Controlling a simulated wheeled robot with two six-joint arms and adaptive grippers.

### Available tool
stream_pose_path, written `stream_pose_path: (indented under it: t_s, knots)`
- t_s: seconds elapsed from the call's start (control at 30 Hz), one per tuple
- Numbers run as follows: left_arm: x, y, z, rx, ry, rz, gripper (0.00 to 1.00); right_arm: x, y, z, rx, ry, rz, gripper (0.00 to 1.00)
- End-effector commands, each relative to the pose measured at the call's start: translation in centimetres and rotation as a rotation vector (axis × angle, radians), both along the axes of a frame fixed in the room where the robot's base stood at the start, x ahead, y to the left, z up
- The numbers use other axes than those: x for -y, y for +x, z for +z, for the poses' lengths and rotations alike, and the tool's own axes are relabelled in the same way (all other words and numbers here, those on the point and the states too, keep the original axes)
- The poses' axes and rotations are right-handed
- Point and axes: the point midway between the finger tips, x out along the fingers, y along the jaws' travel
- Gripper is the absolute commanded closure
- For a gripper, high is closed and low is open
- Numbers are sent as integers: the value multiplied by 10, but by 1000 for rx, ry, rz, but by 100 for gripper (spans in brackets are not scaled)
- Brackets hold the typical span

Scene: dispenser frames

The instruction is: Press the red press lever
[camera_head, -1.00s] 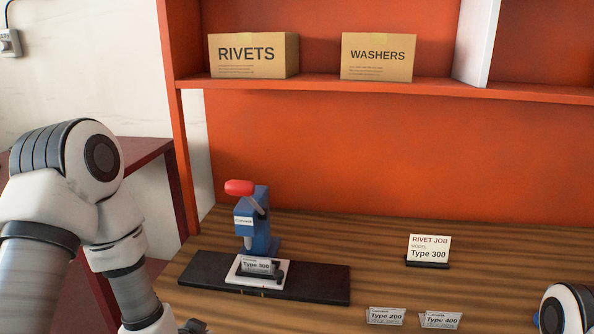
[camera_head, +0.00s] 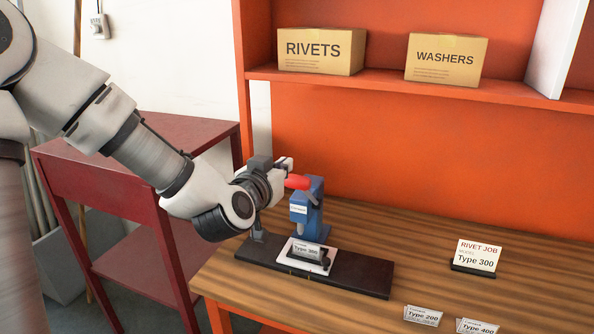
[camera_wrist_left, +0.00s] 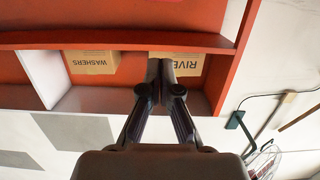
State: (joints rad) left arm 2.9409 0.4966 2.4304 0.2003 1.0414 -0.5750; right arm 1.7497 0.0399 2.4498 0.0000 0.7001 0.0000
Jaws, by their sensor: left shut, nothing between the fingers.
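The red press lever (camera_head: 298,182) sits at the top of the blue press (camera_head: 308,212), near the middle of the head view. My left gripper (camera_head: 286,167) is beside and partly over the lever's left end; I cannot tell whether it touches. In the left wrist view its fingers (camera_wrist_left: 160,72) are together with nothing between them, and the lever does not show there. A card-bearing plate (camera_head: 285,257) marked Type 300 lies in front of the press on a dark base (camera_head: 350,275). My right gripper is not in view.
A "RIVET JOB Type 300" sign (camera_head: 478,256) stands on the wooden bench to the right. Type 200 (camera_head: 422,315) and Type 400 (camera_head: 477,326) cards lie at the front. Rivets (camera_head: 320,52) and washers (camera_head: 446,60) boxes sit on the orange shelf. A dark red table (camera_head: 130,150) stands left.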

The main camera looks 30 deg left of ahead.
Motion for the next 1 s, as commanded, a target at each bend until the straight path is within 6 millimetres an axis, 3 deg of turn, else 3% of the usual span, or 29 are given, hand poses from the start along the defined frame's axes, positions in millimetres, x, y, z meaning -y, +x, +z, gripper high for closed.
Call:
stream_pose_path:
  t_s: [0.47,0.7,1.0]
  knots:
    - [-22,91,-9,-3,1,1,100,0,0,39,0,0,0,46]
    - [-18,76,-43,-4,0,-1,100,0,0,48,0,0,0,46]
    - [-18,73,-48,-1,0,-1,100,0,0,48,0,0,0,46]
